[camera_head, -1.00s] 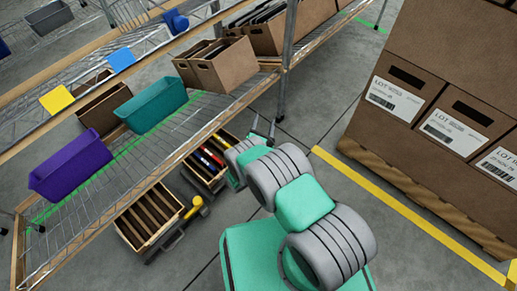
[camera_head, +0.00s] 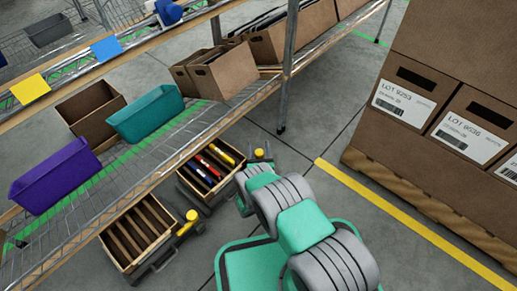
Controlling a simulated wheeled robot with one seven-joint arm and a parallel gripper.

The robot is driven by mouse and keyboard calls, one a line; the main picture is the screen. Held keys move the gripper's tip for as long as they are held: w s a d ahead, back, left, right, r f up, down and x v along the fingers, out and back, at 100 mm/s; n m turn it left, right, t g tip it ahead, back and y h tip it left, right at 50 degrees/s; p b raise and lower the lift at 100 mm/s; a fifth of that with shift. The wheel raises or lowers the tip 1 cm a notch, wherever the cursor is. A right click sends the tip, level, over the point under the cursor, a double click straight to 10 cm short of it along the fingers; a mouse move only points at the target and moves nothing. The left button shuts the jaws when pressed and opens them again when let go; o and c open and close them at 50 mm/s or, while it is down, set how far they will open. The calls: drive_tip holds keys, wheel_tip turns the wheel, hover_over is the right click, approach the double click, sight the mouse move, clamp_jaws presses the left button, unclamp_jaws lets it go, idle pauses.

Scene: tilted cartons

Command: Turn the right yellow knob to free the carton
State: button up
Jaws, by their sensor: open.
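The right yellow knob (camera_head: 259,154) stands at the right corner of the tilted carton with colored items (camera_head: 186,183). My gripper (camera_head: 260,150) is small and partly hidden by my arm. Its dark fingers are open and appear to be on either side of this knob; contact cannot be told. A second tilted carton (camera_head: 118,256), with empty slots, stands at the lower left. Its yellow knob (camera_head: 192,215) and a yellow cylindrical part are at its right side, apart from my gripper.
A wire shelf (camera_head: 130,185) above the cartons holds a purple bin (camera_head: 52,178), a teal bin (camera_head: 146,113) and brown boxes. A shelf post (camera_head: 288,65) stands near my gripper. Stacked cartons (camera_head: 450,75) on a pallet stand at right. The floor between is clear.

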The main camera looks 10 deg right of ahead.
drive_tip(key=shift+c, duration=0.6)
clamp_jaws()
idle(0.3)
